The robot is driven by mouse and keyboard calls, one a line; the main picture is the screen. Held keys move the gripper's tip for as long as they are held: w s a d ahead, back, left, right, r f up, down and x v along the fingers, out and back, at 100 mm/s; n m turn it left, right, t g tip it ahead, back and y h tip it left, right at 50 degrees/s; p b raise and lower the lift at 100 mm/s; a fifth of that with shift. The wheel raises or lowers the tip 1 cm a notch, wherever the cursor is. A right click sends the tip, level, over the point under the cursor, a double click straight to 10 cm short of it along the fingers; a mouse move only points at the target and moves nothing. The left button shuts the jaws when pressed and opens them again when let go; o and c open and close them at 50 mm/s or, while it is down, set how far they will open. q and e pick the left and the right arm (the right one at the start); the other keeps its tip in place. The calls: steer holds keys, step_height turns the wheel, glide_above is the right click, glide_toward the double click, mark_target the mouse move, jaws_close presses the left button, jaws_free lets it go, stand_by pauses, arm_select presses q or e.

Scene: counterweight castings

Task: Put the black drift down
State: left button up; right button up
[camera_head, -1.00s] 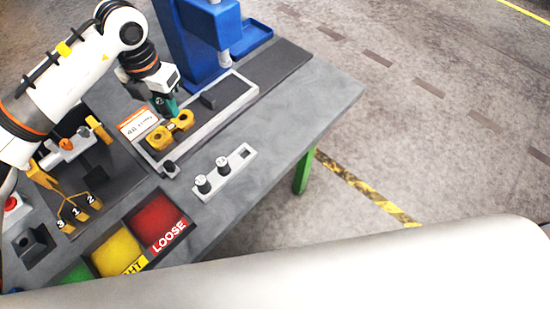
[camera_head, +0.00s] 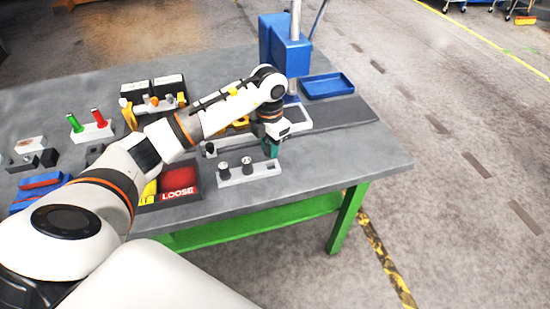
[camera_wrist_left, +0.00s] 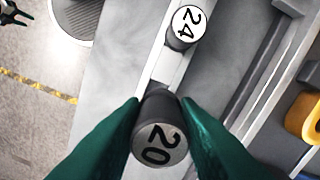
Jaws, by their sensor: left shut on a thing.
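My left gripper (camera_head: 271,151) is over the right end of the white rack (camera_head: 258,174). In the left wrist view, the teal fingers (camera_wrist_left: 160,108) are shut on the black drift (camera_wrist_left: 160,145), a dark cylinder with "20" on its end face. Its lower end is hidden, so I cannot tell whether it is seated in the rack. Beside it a dark peg marked "24" (camera_wrist_left: 186,25) stands in the rack. Two dark pegs stand in the rack in the head view, one left (camera_head: 224,171) and one in the middle (camera_head: 247,166).
A yellow casting (camera_wrist_left: 303,118) lies in the fixture beside the rack. The red LOOSE bin (camera_head: 180,182) is left of the rack. A blue press (camera_head: 285,48) and blue tray (camera_head: 327,86) stand behind. The grey tabletop (camera_head: 340,160) to the right is clear.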

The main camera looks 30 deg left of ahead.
arm_select(q)
steer(key=shift+f, duration=0.3)
steer(key=f, duration=0.2)
steer(key=f+p, duration=0.1)
steer(key=shift+d+f, duration=0.25)
steer(key=shift+f, duration=0.35)
steer(key=o, duration=1)
arm_select(e)
steer(key=shift+s+d+r, duration=0.4)
steer(key=shift+d, duration=0.25)
